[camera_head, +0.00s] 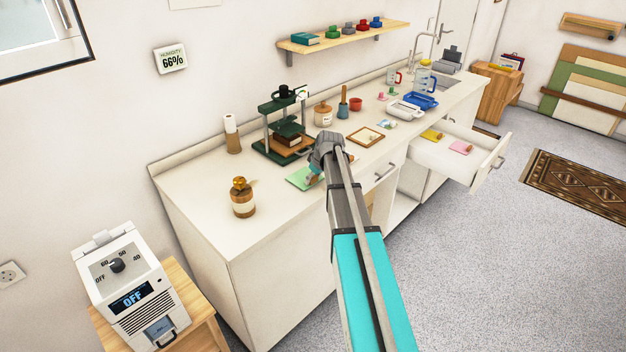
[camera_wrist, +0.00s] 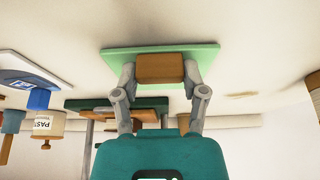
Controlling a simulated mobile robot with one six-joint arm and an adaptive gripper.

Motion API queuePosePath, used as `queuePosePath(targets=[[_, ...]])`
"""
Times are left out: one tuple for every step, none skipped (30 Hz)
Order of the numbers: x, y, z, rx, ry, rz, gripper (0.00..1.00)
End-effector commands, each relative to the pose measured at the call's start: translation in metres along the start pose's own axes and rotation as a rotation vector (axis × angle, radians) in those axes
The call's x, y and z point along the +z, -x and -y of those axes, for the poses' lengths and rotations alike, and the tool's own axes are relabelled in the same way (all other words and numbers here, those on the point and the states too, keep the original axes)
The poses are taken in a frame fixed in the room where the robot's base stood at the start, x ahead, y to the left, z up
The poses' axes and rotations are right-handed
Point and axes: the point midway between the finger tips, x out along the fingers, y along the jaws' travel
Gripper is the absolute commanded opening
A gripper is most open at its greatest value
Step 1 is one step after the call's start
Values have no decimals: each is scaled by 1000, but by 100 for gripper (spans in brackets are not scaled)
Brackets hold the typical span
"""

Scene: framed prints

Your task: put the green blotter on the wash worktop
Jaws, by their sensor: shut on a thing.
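The green blotter (camera_head: 299,180) is at the front of the long cream worktop (camera_head: 195,190), between the green press and my arm. In the wrist view it shows as a pale green plate (camera_wrist: 122,58) with a brown block-shaped grip (camera_wrist: 160,68). My gripper (camera_wrist: 160,76) is shut on that brown grip, one finger on each side. In the head view my gripper (camera_head: 316,174) is partly hidden by my own arm. The plate is flat and close to the worktop surface; I cannot tell whether it touches.
A green press (camera_head: 285,128) stands behind the blotter, a brown jar (camera_head: 242,198) to its left. A wooden frame (camera_head: 365,136) and white tray (camera_head: 405,110) lie to the right. The drawer (camera_head: 460,155) stands open. Bare worktop lies around the jar.

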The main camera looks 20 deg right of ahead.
Motion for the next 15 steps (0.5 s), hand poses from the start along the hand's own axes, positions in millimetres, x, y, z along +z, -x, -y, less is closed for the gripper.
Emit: queuePosePath(targets=[[0,0,0,0,0,0,9],[0,0,0,0,0,0,9],[0,0,0,0,0,0,9],[0,0,0,0,0,0,9],[0,-1,0,0,0,0,9],[1,-2,0,0,0,0,9],[1,-3,0,0,0,0,9],[2,-4,0,0,0,0,9],[1,-2,0,0,0,0,63],[1,-2,0,0,0,0,69],[1,-2,0,0,0,0,74],[1,-2,0,0,0,0,82],[1,-2,0,0,0,0,87],[1,-2,0,0,0,0,90],[1,-2,0,0,0,0,90]])
